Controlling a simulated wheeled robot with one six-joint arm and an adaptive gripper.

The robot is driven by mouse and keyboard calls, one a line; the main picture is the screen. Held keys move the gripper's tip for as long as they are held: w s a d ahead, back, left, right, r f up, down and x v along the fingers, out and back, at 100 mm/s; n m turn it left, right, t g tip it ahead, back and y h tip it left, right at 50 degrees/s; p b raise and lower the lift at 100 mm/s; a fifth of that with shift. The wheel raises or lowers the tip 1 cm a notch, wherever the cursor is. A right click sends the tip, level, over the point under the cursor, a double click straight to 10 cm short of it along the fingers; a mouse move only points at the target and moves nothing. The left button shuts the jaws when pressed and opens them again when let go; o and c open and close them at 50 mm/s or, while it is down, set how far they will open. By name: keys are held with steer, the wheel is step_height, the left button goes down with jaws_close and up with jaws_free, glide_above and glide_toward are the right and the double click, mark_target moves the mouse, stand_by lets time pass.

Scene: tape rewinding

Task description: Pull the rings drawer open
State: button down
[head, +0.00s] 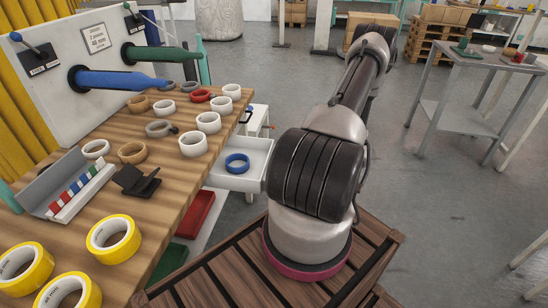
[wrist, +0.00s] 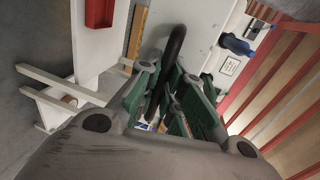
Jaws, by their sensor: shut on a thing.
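The white drawer (head: 243,178) stands out from the right side of the workbench in the head view, open at the top. A blue ring (head: 237,163) lies in it. Its right end is hidden behind my arm. In the wrist view, the green fingers of my gripper (wrist: 172,103) are closed around a dark curved bar (wrist: 176,45), which looks like a drawer handle. How the bar joins the drawer is hard to make out. My gripper is hidden behind my arm in the head view.
The wooden workbench (head: 185,180) holds several tape rolls and rings. A red bin (head: 194,214) and a green bin (head: 172,254) sit below its edge. A grey metal table (head: 478,70) stands at the right. The floor (head: 420,210) between is clear.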

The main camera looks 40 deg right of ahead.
steer(key=shift+f+v, duration=0.15)
steer(key=shift+v, duration=0.6)
steer(key=shift+f+v, duration=0.15)
steer(key=shift+v, duration=0.55)
steer(key=shift+s, duration=0.1)
steer(key=c, duration=1.5)
jaws_free()
steer(key=shift+c, duration=0.2)
steer(key=v, duration=1.2)
steer(key=shift+f, duration=0.1)
